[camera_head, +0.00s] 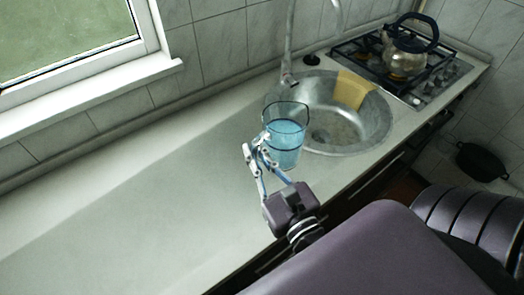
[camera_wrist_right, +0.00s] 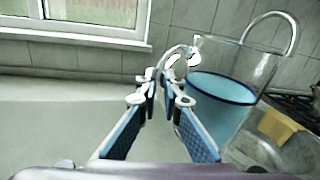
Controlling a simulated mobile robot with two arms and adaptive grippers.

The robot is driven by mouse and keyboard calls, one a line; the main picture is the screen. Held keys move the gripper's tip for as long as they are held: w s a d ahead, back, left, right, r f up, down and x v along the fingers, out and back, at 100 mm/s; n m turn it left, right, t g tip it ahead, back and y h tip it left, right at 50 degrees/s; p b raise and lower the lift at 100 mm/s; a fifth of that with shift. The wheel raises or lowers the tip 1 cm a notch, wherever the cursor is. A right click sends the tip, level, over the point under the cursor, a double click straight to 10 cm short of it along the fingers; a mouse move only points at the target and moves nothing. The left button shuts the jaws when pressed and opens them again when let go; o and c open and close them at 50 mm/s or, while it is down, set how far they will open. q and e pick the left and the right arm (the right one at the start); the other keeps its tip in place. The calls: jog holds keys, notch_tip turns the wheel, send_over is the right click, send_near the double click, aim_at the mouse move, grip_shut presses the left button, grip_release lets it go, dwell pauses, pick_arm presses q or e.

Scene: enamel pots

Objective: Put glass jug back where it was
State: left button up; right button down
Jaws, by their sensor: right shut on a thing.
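The glass jug (camera_head: 287,134) holds blue liquid and is upright near the left rim of the sink in the head view. It also shows tilted in the wrist view (camera_wrist_right: 222,105), to the right of the fingers, its lower part cut off or hidden. My right gripper (camera_head: 262,143) is at the jug's left side, shut on its handle; the fingers (camera_wrist_right: 166,88) close at the handle in the wrist view. I cannot tell whether the jug's base touches the counter. My left gripper is not in view.
The round metal sink (camera_head: 372,130) with a yellow cloth (camera_head: 351,90) lies right of the jug, beneath a tall tap (camera_head: 289,50). A kettle (camera_head: 405,50) stands on the stove (camera_head: 437,84) at the back right. The counter (camera_head: 130,200) to the left is clear.

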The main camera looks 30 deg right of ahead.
jog(key=w+r+p, duration=0.2)
jog(key=w+r, duration=0.2)
jog(key=r, duration=0.1)
jog(key=shift+h, duration=0.3)
jog(key=shift+w+d+f+b, duration=0.15)
jog(key=shift+f+b, duration=1.7)
jog(key=shift+f, duration=1.35)
jog(key=shift+w+d+f+b, duration=0.15)
jog(key=shift+f+b, duration=1.65)
jog(key=shift+f, duration=1.45)
jog(key=shift+w+d+f+b, duration=0.15)
jog(key=shift+f+b, duration=1.7)
jog(key=shift+f, duration=1.35)
jog(key=shift+f, duration=0.1)
jog(key=c, duration=2.5)
grip_release()
jog(key=shift+a+f+g, duration=0.1)
jog(key=shift+f+g, duration=0.1)
jog(key=shift+g, duration=0.1)
jog(key=o, duration=0.4)
jog(key=shift+s, duration=0.1)
jog(key=shift+r, duration=0.2)
